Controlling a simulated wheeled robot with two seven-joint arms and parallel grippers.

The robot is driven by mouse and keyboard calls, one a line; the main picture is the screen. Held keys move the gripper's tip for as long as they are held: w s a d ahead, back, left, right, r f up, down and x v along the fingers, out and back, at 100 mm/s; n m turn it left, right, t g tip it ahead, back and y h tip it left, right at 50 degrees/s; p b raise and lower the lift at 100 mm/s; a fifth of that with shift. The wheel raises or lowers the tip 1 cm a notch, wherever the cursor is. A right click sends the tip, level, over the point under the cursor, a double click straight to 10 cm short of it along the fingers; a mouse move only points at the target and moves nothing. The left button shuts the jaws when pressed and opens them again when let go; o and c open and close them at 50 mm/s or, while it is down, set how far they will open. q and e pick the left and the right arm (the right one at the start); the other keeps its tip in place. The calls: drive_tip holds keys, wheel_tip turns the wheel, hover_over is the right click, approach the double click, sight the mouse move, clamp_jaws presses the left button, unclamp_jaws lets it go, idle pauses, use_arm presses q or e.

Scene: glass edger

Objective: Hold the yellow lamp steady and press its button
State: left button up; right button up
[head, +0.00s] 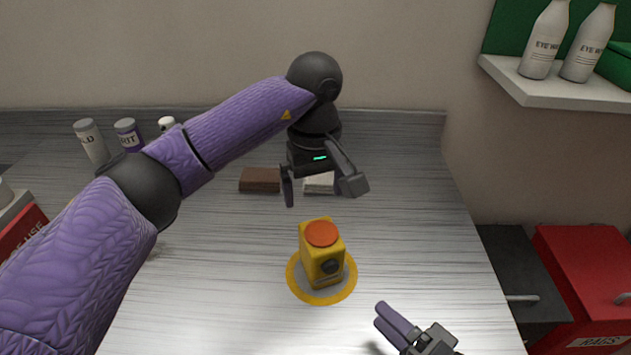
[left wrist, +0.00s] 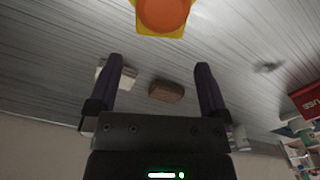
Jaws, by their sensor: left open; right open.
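The yellow lamp (head: 322,258) stands upright on the metal worktop, on a yellow ring marking (head: 347,285). It has an orange-red round top (head: 321,234) and a dark round knob (head: 331,267) on its front face. My left gripper (head: 321,190) is open and empty, pointing down above and behind the lamp, apart from it. In the left wrist view the lamp's top (left wrist: 163,12) shows at the upper edge, beyond the fingers (left wrist: 158,80). My right gripper (head: 384,320) is only partly in view, at the lower right, in front of the lamp and apart from it.
A brown block (head: 260,180) and a pale block (head: 319,183) lie behind the lamp. Several bottles (head: 91,141) stand at the back left. A shelf (head: 566,91) with eye wash bottles hangs at the upper right. A red bin (head: 590,275) is right of the worktop.

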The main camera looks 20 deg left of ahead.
sight(315, 226)
use_arm(q)
wheel_tip(315, 226, down, 9)
drive_tip(key=shift+r, duration=0.1)
drive_tip(key=shift+c, duration=0.3)
drive_tip(key=c, duration=1.2)
drive_tip(key=shift+c, duration=0.2)
use_arm(e)
drive_tip(key=shift+c, duration=0.9)
clamp_jaws()
